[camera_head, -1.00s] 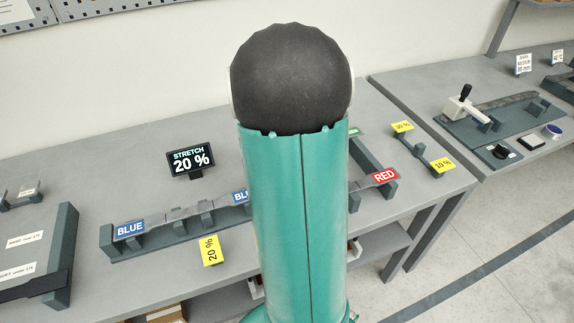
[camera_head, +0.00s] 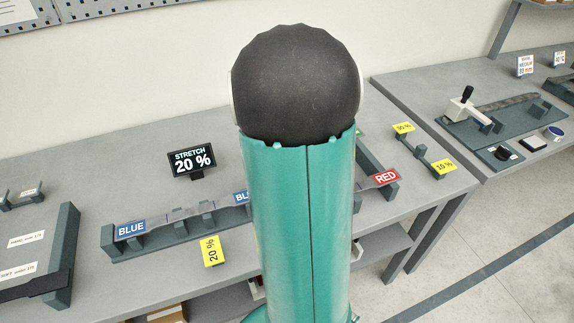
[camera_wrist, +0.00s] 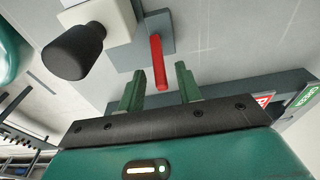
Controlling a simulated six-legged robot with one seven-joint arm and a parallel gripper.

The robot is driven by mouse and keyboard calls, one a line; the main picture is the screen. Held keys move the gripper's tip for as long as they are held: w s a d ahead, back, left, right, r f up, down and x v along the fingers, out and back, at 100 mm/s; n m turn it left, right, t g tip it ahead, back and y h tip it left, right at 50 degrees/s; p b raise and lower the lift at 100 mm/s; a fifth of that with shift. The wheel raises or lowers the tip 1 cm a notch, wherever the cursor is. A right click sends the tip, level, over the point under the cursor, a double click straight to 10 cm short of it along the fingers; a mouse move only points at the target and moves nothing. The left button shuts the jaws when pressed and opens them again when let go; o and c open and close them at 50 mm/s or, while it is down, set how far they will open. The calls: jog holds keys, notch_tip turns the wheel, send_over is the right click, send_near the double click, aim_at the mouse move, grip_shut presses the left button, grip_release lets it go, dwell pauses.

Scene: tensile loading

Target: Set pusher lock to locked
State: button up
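In the wrist view a red lever (camera_wrist: 157,62), likely the pusher lock, sticks out from a grey plate (camera_wrist: 152,22). Beside it on the left is a white block (camera_wrist: 108,18) with a black knob (camera_wrist: 74,50). My gripper (camera_wrist: 160,76) is open, with its two green fingers apart. The lever's free end lies between the fingertips in the picture; I cannot tell whether it is touched. In the head view my own arm hides the gripper and lever.
The table holds a blue-labelled rail (camera_head: 165,235), a stretch 20 % display (camera_head: 192,161), a red label (camera_head: 385,178) and yellow cards (camera_head: 212,250). A right table holds a separate fixture with a white block (camera_head: 461,109). Red and green labels (camera_wrist: 304,96) lie right of my fingers.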

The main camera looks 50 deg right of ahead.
notch_tip(320, 180, up, 11)
jog(key=a, duration=0.1)
jog(key=shift+w+a+r, duration=0.15)
jog(key=shift+w+a, duration=0.05)
jog(key=shift+w, duration=0.2)
jog(key=shift+c, duration=0.2)
